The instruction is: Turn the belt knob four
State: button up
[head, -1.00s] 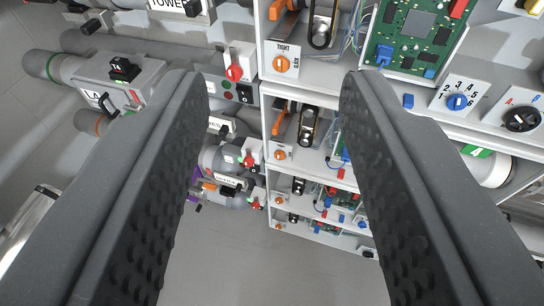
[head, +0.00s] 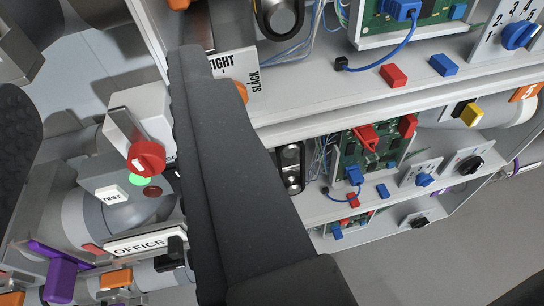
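A belt knob (head: 242,91), orange, shows only as a small edge beside a white plate marked TIGHT and SLACK (head: 235,68). My right finger covers most of the knob, and contact cannot be told. A dark belt loop on a pulley (head: 280,15) sits above it. No number for this belt unit is readable. My gripper (head: 105,85) is open and empty, with one dark finger at the left edge and the other across the middle.
More shelves with a circuit board (head: 365,150) and a black knob (head: 470,164) lie right. Grey floor (head: 450,250) is clear.

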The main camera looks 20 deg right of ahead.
notch_tip(320, 180, down, 12)
jog(key=s+d+h+b, duration=0.1)
jog(key=s+d+h, duration=0.1)
jog(key=r+b+x, duration=0.1)
jog(key=b+x, duration=0.1)
jog(key=x, duration=1.1)
jog(key=shift+w+d+t, duration=0.3)
jog(key=shift+w+t, duration=0.05)
jog(key=shift+t, duration=0.05)
